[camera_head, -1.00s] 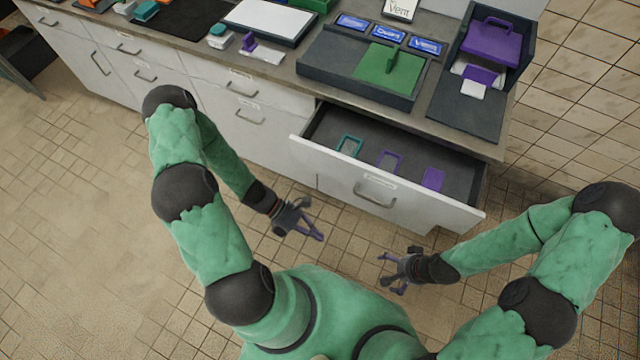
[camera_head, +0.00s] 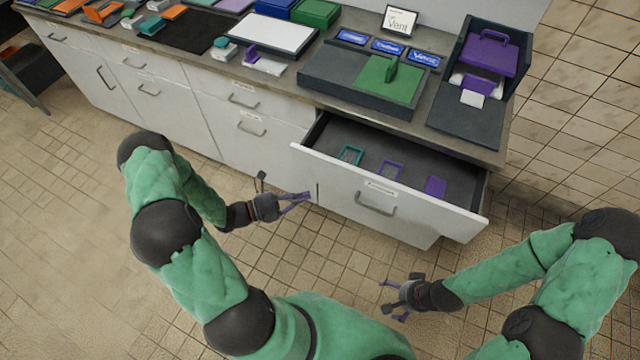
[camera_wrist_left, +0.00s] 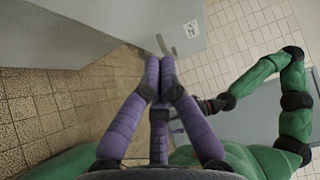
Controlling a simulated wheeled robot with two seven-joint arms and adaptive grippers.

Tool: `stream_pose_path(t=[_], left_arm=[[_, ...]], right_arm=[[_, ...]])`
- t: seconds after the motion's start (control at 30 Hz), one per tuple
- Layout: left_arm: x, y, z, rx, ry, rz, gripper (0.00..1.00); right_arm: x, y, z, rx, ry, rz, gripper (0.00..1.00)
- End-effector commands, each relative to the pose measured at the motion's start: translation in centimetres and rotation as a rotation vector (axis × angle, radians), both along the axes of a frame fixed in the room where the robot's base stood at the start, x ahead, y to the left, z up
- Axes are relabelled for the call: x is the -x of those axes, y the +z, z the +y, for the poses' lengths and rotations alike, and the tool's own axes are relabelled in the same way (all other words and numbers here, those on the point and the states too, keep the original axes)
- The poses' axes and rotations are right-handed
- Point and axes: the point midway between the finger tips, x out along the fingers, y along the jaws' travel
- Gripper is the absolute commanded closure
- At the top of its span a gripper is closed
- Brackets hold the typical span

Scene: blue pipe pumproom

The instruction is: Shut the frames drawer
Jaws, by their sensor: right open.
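The frames drawer (camera_head: 410,205) stands pulled out below the right part of the counter, with a bar handle (camera_head: 375,204) and a small label on its white front. Inside lie a teal frame (camera_head: 350,155), a purple frame (camera_head: 390,170) and a purple plate-like piece (camera_head: 435,186). My left gripper (camera_head: 306,196) is just left of the drawer front, low, pointing right. In the left wrist view its purple fingers (camera_wrist_left: 160,68) meet at the tips with nothing between them. My right gripper (camera_head: 385,300) is open and empty, in front of the drawer and below its front in the picture.
The worktop above carries a dark tray with a green plate (camera_head: 388,80), blue label blocks (camera_head: 388,46) and a dark bin with a purple case (camera_head: 487,52). Closed white drawers (camera_head: 245,115) lie left of the open one. The tiled floor before the cabinet is clear.

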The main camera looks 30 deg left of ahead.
Motion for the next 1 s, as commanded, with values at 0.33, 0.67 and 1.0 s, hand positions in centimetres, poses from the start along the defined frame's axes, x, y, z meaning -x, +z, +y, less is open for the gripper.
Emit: stream_pose_path(t=[0.33, 0.67, 1.0], left_arm=[[-4.7, -0.2, -2.8, -0.004, -0.003, -0.004, 1.0], [-6.7, -0.1, -2.8, -0.001, -0.001, 0.0, 1.0], [-6.7, 0.0, -2.7, -0.001, -0.001, 0.001, 1.0]], right_arm=[[0.0, -2.3, 0.0, 0.0, 0.0, 0.0, 0.0], [0.0, -2.9, 0.0, 0.0, 0.0, 0.0, 0.0], [0.0, -2.8, 0.0, 0.0, 0.0, 0.0, 0.0]])
